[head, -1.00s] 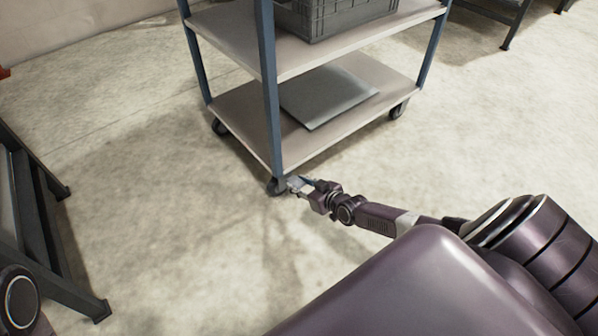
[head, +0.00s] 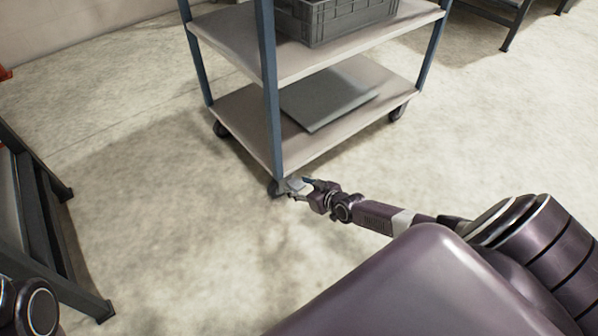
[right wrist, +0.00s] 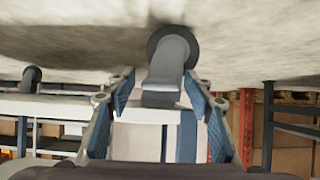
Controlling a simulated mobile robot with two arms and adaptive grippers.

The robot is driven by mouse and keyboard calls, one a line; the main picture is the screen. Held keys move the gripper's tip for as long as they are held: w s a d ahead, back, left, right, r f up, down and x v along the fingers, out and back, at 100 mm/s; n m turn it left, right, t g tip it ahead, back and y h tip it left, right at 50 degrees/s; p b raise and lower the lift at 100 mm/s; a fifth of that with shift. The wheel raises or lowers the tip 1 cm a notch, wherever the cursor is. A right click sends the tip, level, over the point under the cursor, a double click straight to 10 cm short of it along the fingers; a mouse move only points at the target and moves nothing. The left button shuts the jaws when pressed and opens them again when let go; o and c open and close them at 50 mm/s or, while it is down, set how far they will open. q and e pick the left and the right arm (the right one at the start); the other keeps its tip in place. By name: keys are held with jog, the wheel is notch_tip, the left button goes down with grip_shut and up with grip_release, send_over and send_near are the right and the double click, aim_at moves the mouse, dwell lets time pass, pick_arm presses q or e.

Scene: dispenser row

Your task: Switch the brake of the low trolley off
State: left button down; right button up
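The low trolley (head: 232,108) has blue posts and two grey-beige shelves. Its near corner caster (head: 275,188) stands on the floor; in the right wrist view, which is upside down, this dark wheel (right wrist: 185,48) is at the top centre. A grey brake pedal (right wrist: 160,98) sticks out from the caster towards me. My right gripper (head: 298,187) is low at that caster. In the right wrist view its fingers (right wrist: 160,82) are apart, one on each side of the pedal, with gaps visible. Whether it touches the pedal is unclear. My left gripper is out of view.
A grey crate (head: 335,25) is on the trolley's upper shelf and a flat grey panel (head: 325,97) lies on the lower one. A dark metal frame (head: 45,235) stands at the left. The concrete floor (head: 180,240) between is clear.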

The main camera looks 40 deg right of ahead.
jog(key=shift+s, duration=0.15)
jog(key=shift+s+a+r, duration=0.1)
jog(key=shift+s+r, duration=0.2)
jog(key=shift+s, duration=0.2)
jog(key=v, duration=1)
jog(key=shift+s+r, duration=0.2)
jog(key=shift+r, duration=0.05)
